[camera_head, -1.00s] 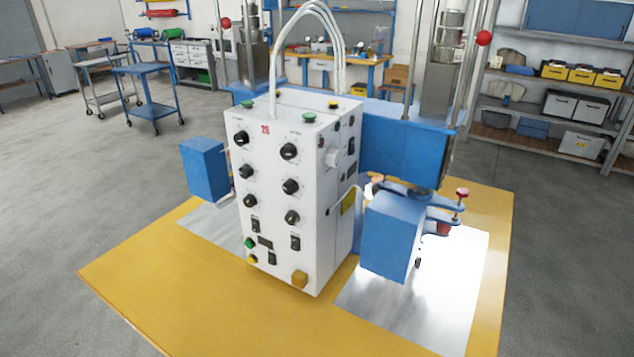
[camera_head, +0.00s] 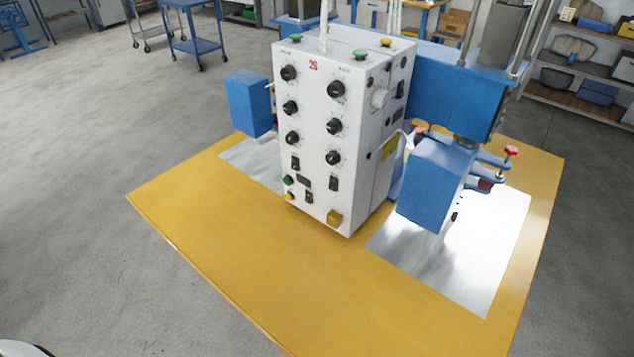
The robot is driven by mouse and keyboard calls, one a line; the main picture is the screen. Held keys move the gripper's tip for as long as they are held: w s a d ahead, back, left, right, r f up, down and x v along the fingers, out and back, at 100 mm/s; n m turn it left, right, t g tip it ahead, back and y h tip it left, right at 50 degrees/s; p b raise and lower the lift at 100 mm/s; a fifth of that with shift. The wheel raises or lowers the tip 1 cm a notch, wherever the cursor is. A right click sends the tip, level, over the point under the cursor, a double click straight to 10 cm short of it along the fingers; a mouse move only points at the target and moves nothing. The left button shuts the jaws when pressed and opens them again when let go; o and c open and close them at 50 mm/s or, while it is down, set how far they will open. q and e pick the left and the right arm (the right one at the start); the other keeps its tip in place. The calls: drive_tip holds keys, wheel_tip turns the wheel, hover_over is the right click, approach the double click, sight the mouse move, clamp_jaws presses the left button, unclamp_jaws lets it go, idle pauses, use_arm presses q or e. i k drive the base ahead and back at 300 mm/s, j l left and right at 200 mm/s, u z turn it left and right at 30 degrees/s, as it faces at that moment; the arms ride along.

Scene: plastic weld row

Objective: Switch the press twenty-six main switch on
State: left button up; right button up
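The press control box (camera_head: 322,175) is a white upright cabinet with a red number that looks like 26 (camera_head: 313,65). Its front carries several black knobs, black rocker switches (camera_head: 334,184), a green button (camera_head: 288,181) and a yellow block (camera_head: 334,217). Its right side has a light grey rotary knob (camera_head: 379,98) and a black switch (camera_head: 400,89). Which of these is the main switch, and its position, I cannot tell; the labels are too small to read. Neither of my grippers is in view.
The box stands on a yellow table (camera_head: 230,255) with bare metal plates. Blue press heads (camera_head: 432,185) flank it, and a red-knobbed clamp (camera_head: 511,151) is at right. Grey floor (camera_head: 80,180) is open at left. A blue cart (camera_head: 196,45) and shelves (camera_head: 590,70) stand behind.

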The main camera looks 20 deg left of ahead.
sight(308, 195)
drive_tip(key=k+j+z, duration=0.15)
drive_tip(key=j, duration=0.25)
drive_tip(key=k+j+z, duration=0.15)
drive_tip(key=j, duration=0.2)
drive_tip(key=k+j+z, duration=0.2)
drive_tip(key=j, duration=0.15)
